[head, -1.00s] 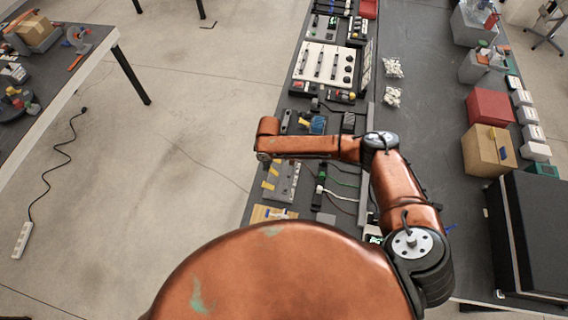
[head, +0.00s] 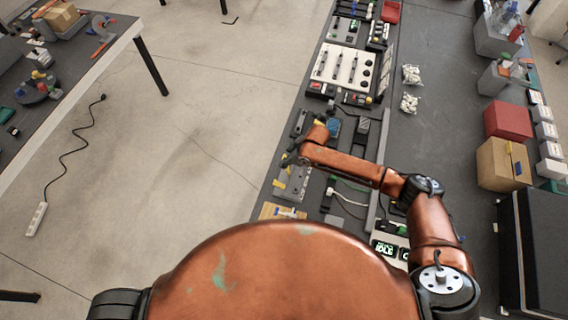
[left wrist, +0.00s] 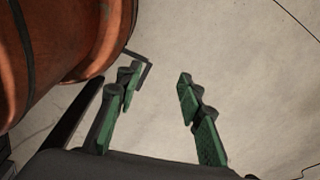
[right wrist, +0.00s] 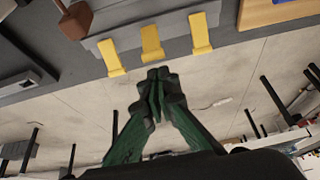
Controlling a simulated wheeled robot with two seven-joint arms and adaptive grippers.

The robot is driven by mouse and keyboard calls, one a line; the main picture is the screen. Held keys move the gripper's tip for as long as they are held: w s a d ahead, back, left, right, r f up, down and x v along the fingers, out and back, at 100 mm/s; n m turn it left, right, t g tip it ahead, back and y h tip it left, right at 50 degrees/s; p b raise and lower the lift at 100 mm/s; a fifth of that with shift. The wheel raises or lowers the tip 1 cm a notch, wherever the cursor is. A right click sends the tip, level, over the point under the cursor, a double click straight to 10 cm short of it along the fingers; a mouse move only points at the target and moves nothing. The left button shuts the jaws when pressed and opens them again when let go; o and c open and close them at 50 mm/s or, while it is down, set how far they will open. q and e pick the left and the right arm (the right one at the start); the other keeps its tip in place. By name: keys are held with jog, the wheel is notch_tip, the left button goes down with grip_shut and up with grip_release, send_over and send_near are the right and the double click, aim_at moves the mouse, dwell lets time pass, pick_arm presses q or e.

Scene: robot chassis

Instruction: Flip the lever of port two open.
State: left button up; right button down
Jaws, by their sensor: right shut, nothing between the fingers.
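A grey block (right wrist: 128,42) with three yellow levers lies along the bench edge; it also shows in the head view (head: 297,183). In the right wrist view, the left lever (right wrist: 112,58), middle lever (right wrist: 151,42) and right lever (right wrist: 200,35) all point toward the bench edge. No port numbers are legible, so I cannot tell which is port two. My right gripper (right wrist: 158,75) is shut and empty, its tips just below the middle lever's free end in the picture, with no clear contact. My left gripper (left wrist: 160,82) is open and empty above the floor.
A panel with sliders and knobs (head: 343,66) lies farther along the bench. A lit display (head: 384,248) and cables are near my right arm.

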jog(key=shift+r, duration=0.3)
notch_tip(320, 180, up, 10)
jog(key=f, duration=0.1)
send_over(288, 168)
jog(key=shift+w+a+r, duration=0.1)
jog(key=shift+r, duration=0.15)
dwell(0.4)
dwell(0.5)
